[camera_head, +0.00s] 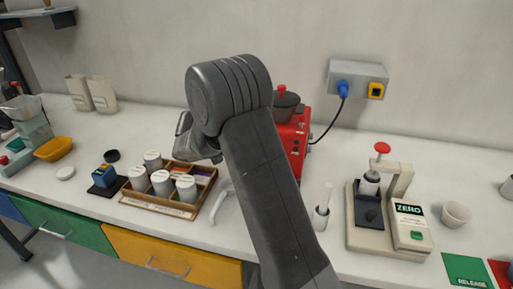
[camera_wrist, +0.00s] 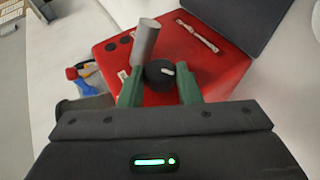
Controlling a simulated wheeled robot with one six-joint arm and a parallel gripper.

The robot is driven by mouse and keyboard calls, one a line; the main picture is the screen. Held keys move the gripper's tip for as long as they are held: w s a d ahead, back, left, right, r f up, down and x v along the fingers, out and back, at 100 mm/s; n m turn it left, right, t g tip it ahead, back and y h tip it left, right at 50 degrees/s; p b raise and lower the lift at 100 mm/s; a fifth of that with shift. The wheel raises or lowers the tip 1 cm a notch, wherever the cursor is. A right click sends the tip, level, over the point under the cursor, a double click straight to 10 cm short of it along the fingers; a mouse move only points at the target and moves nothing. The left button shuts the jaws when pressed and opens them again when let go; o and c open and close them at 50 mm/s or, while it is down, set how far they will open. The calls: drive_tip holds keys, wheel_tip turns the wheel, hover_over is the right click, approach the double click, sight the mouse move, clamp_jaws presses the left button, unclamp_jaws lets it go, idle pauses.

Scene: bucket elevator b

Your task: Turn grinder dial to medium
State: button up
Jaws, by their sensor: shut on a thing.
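The red grinder (camera_head: 297,135) stands at the back of the counter, mostly hidden behind my arm in the head view. In the wrist view, the red grinder body (camera_wrist: 225,72) fills the middle. A round black dial (camera_wrist: 159,73) with a pale pointer mark sits on its face. My gripper (camera_wrist: 160,88) has its two green fingers on either side of the dial, shut on it. The dial's scale labels are too small or hidden to read. My gripper is hidden in the head view.
A grey cylindrical spout or handle (camera_wrist: 145,40) sticks out close beside the dial. A wooden tray (camera_head: 150,205) of white-lidded jars stands left of my arm. A scale-like ZERO device (camera_head: 388,235) and a small cup (camera_head: 456,214) stand at right. A cable runs to the wall socket box (camera_head: 357,80).

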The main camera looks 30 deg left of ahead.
drive_tip(key=o, duration=0.7)
drive_tip(key=shift+a, duration=0.15)
drive_tip(key=b+v, duration=0.1)
drive_tip(key=v, duration=1.2)
drive_tip(key=shift+s+a, duration=0.2)
drive_tip(key=shift+s, duration=0.1)
drive_tip(key=shift+d, duration=0.1)
drive_tip(key=p+x, duration=0.1)
drive_tip(key=x, duration=1.2)
drive_tip(key=shift+w+d, duration=0.25)
drive_tip(key=shift+w, duration=0.1)
